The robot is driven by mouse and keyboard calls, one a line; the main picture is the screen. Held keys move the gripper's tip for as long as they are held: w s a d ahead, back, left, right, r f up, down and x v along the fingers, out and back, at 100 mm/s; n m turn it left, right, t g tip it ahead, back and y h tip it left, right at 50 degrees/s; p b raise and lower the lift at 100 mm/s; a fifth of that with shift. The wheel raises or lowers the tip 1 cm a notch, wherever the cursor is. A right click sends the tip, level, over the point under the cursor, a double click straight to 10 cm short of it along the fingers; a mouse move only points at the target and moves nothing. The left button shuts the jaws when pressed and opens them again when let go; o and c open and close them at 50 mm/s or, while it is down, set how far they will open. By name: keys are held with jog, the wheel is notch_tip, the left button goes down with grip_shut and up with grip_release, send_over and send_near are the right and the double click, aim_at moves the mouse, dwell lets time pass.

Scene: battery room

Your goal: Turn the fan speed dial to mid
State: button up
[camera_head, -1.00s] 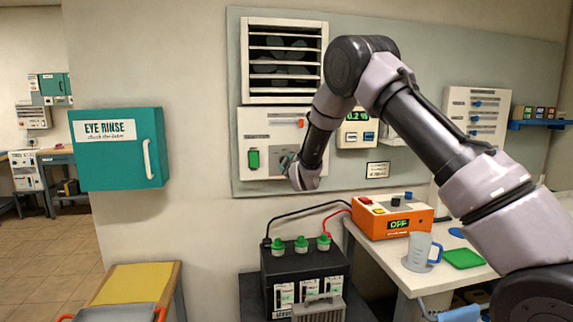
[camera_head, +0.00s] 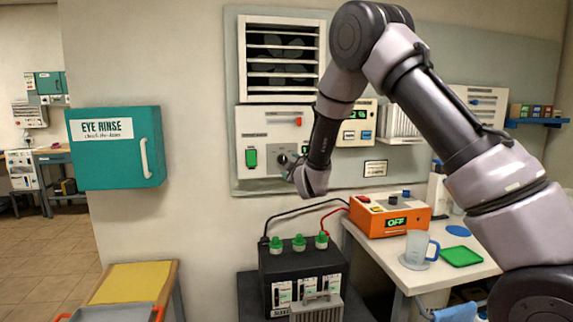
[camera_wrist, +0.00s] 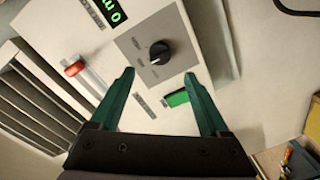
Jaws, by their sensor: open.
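The fan speed dial (camera_wrist: 160,54) is a round black knob with a light pointer line, on a grey square plate (camera_wrist: 135,45) of a white wall panel. In the head view the dial (camera_head: 283,159) shows just left of my gripper. My gripper (camera_wrist: 160,75) is open and empty in the wrist view, its two green fingers wide apart. The dial lies ahead of the fingertips, between their lines, and nothing shows touching it. In the head view my gripper's fingers (camera_head: 291,168) are mostly hidden by my wrist. The marks around the dial are too small to read.
The panel also carries a green switch (camera_head: 251,158) and a red-handled slider (camera_head: 298,122). A vent with a fan (camera_head: 284,60) is above. A small green-digit display box (camera_head: 356,124) is to the right. Below stand a black battery (camera_head: 301,268) and an orange charger (camera_head: 390,215).

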jog(key=v, duration=0.2)
jog(key=shift+s+d, duration=0.1)
jog(key=shift+s, duration=0.15)
jog(key=shift+r, duration=0.15)
jog(key=s+d+r+m+g+h, duration=0.1)
jog(key=s+d+r+m+g, duration=0.1)
jog(key=s+d+r+m, duration=0.4)
jog(key=s+d+r+m+g+h, duration=0.1)
jog(key=d+r, duration=0.3)
jog(key=d, duration=0.4)
jog(key=s+d+r+m+g+h, duration=0.1)
jog(key=s+d+r+m+g, duration=0.1)
jog(key=s+d+r+m, duration=0.4)
jog(key=s+d+m+g, duration=0.2)
jog(key=s+d, duration=0.3)
jog(key=s, duration=0.7)
jog(key=s+d+m+g, duration=0.2)
jog(key=s+d+m, duration=0.2)
jog(key=s, duration=0.9)
jog(key=shift+s+d+f+h, duration=0.25)
jog(key=shift+d+f+h, duration=0.05)
jog(key=shift+d+f, duration=0.15)
jog(key=shift+c, duration=0.3)
